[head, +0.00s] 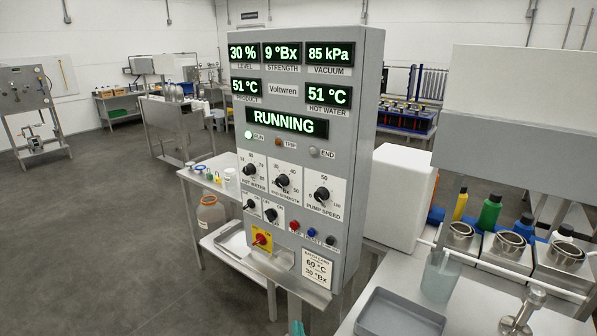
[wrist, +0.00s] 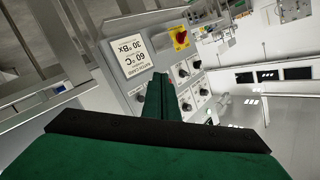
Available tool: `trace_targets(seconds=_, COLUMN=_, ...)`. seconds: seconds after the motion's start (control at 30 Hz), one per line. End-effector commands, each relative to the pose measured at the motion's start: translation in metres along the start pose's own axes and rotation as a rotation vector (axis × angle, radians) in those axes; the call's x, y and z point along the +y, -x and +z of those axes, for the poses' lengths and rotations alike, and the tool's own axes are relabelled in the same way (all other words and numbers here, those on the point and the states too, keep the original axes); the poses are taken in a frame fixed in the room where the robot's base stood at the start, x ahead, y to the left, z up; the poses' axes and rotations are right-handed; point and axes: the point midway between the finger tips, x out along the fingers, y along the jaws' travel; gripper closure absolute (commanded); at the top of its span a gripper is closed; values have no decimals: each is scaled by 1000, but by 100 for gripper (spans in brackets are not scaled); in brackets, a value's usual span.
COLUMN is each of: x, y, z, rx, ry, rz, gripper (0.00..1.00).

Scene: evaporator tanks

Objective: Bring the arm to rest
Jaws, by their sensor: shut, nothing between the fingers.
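My gripper (wrist: 160,92) shows in the wrist view as dark green fingers, shut and empty, pointing toward the control panel, which appears upside down there. In the head view only a small teal tip shows at the bottom edge below the panel; it may be my gripper. The grey control panel (head: 366,130) stands in the middle. It reads level 30 %, strength 9 °Bx, vacuum 85 kPa, product 51 °C, hot water 51 °C and RUNNING. Its run lamp (head: 248,134) is lit green. No contact between fingers and panel can be made out.
A batch card (head: 317,269) and a red-yellow switch (head: 262,239) sit low on the panel. Right of it, a bench holds a grey tray (head: 400,314), a beaker (head: 440,275) and several bottles. A brown jar (head: 211,214) stands at left. The floor (head: 90,230) at left is open.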

Motion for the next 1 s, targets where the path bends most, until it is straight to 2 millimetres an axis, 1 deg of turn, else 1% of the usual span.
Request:
trace_targets(seconds=0.03, x=10, y=11, z=14, rx=-6, ry=11, rz=15, gripper=100)
trace_targets(seconds=0.2, x=33, y=51, z=52, rx=-1, ry=71, rz=50, gripper=100)
trace_targets(seconds=0.37, x=48, y=93, z=83, rx=0, ry=132, rz=73, gripper=100)
trace_targets(seconds=0.5, x=58, y=132, z=105, rx=-3, ry=188, rz=92, gripper=100)
trace_targets(seconds=0.57, x=61, y=150, z=113, rx=-4, ry=214, rz=98, gripper=100)
trace_targets(seconds=0.73, x=66, y=200, z=132, rx=-11, ry=285, rz=114, gripper=100)
trace_targets(seconds=0.9, x=66, y=251, z=144, rx=-20, ry=358, rz=123, gripper=100)
trace_targets(seconds=1.0, x=63, y=281, z=148, rx=-25, ry=401, rz=126, gripper=100)
